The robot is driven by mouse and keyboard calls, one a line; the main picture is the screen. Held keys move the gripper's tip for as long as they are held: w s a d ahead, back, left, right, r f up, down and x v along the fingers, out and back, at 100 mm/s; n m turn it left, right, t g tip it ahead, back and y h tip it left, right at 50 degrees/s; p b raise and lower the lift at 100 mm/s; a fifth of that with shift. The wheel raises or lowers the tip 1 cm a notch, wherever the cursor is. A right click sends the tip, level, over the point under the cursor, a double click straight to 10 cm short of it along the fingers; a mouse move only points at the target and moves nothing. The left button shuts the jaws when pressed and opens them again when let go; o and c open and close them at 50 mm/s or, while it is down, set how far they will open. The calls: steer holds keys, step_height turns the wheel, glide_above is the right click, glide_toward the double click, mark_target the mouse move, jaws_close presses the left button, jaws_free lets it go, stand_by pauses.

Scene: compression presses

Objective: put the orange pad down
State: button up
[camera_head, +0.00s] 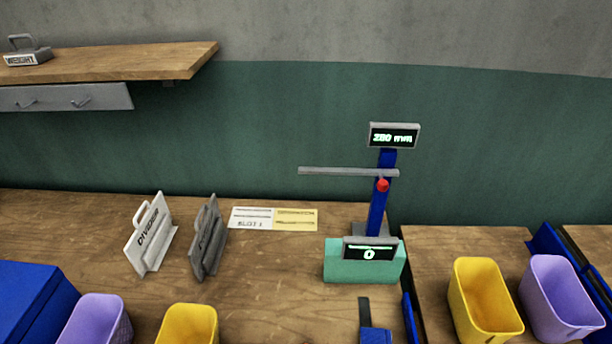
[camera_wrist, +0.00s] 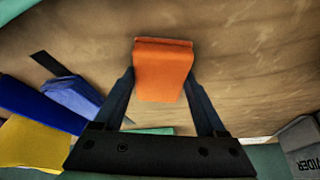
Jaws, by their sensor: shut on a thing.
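The orange pad (camera_wrist: 163,75) is a small block seen in the wrist view, between the two dark fingers of my gripper (camera_wrist: 161,84). My gripper is shut on it. Wooden table top (camera_wrist: 235,50) fills the view behind the pad; I cannot tell whether the pad touches it. Neither the pad nor my gripper shows in the head view.
The head view shows a press (camera_head: 378,195) reading 280 mm, with 0 on its teal base (camera_head: 337,262). A white divider (camera_head: 150,236), a grey divider (camera_head: 207,240) and paper labels (camera_head: 252,217) are left of it. Yellow (camera_head: 482,300) and purple (camera_head: 556,295) bins stand right. Bare wood lies front centre.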

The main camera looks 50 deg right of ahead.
steer(key=o, duration=1.3)
steer(key=shift+c, duration=0.2)
steer(key=shift+r+p, duration=0.25)
steer(key=shift+p, duration=0.1)
steer(key=v, duration=1.1)
steer(key=shift+r, duration=0.35)
steer(key=shift+a, duration=0.15)
